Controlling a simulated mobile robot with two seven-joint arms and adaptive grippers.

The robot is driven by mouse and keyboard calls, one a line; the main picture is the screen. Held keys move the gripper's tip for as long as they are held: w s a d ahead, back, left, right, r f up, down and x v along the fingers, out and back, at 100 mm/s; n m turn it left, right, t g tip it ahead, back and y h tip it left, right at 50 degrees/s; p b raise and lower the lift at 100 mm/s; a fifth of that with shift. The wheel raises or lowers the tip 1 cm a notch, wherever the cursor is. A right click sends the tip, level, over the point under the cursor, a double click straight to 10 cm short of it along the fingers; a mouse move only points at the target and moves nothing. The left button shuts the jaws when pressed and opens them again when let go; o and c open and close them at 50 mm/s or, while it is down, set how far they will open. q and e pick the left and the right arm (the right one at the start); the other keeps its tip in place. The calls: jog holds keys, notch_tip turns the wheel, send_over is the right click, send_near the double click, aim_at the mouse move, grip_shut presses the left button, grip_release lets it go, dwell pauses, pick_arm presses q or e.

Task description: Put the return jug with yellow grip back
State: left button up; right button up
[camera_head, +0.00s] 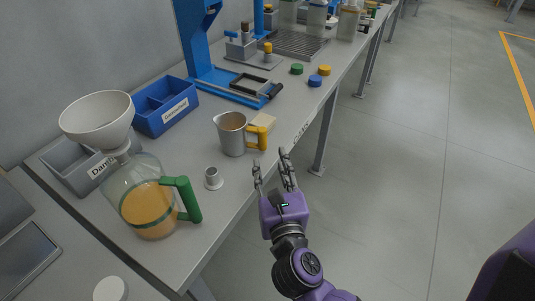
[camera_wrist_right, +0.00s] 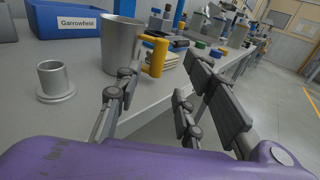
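The return jug is a grey metal jug (camera_head: 231,135) with a yellow grip (camera_head: 258,137), standing upright on the grey bench. In the right wrist view the jug (camera_wrist_right: 120,42) stands just beyond my fingers, with its yellow grip (camera_wrist_right: 158,58) on its right side. My right gripper (camera_head: 272,170) is open and empty, in front of the bench edge and a little to the right of the jug. It also shows in the right wrist view (camera_wrist_right: 160,95), with its fingers spread and apart from the grip. My left gripper is not in view.
A glass jug with green handle (camera_head: 150,205) under a white funnel (camera_head: 97,118) stands at left. A small flanged metal piece (camera_head: 213,178) is near the metal jug. Behind are a blue bin (camera_head: 165,105), a grey bin (camera_head: 85,168) and a blue frame (camera_head: 200,65). The floor (camera_head: 410,150) is clear.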

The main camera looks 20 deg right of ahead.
jog(key=shift+s, duration=0.35)
